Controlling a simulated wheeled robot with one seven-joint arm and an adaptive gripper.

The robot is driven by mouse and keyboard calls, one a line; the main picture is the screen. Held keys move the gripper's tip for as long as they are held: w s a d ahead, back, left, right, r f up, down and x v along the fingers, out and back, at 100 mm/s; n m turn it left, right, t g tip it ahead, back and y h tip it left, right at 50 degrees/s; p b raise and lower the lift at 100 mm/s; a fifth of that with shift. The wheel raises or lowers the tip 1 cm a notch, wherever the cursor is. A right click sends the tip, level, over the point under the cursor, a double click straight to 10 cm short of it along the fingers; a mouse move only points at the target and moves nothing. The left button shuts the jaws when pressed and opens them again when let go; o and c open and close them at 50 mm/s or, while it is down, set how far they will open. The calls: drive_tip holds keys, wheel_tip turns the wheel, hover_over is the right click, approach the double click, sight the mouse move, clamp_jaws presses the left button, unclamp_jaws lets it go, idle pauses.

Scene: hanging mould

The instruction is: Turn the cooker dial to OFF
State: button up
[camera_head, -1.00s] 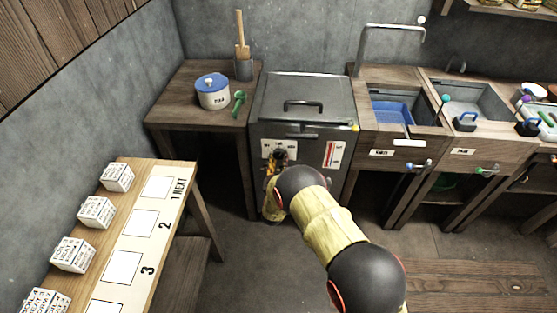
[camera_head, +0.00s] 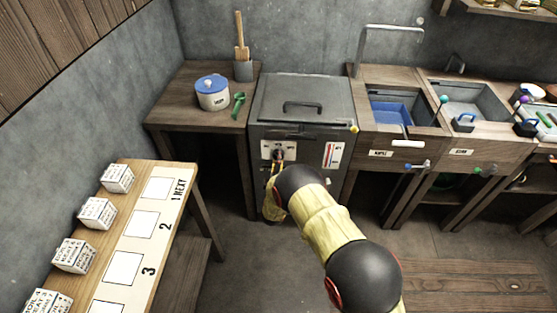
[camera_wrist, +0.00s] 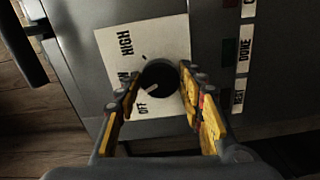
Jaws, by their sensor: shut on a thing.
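The cooker (camera_head: 303,98) is a grey metal box with a handled lid, seen in the head view. Its black dial (camera_wrist: 160,78) sits on a white plate (camera_wrist: 170,35) marked HIGH, OFF and a partly covered label between them. The pale mark on the dial points to the lower left, roughly towards OFF. My gripper (camera_wrist: 158,92) is shut on the dial, with a yellow and grey finger on each side. The left finger covers part of the plate. In the head view my gripper (camera_head: 276,172) is at the cooker's front, partly hidden by my arm.
A gauge plate (camera_head: 333,154) with a red bar is right of the dial. A side table (camera_head: 170,105) with a blue-lidded pot (camera_head: 212,92) stands left of the cooker. Sinks (camera_head: 400,112) stand to the right. A numbered bench (camera_head: 150,165) with white boxes is at left front.

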drive_tip(key=shift+n+p, duration=0.4)
drive_tip(key=shift+n, duration=3.2)
drive_tip(key=o, duration=1.2)
drive_tip(key=shift+c, duration=0.2)
drive_tip(key=s, duration=1.2)
drive_tip(key=shift+a, duration=0.25)
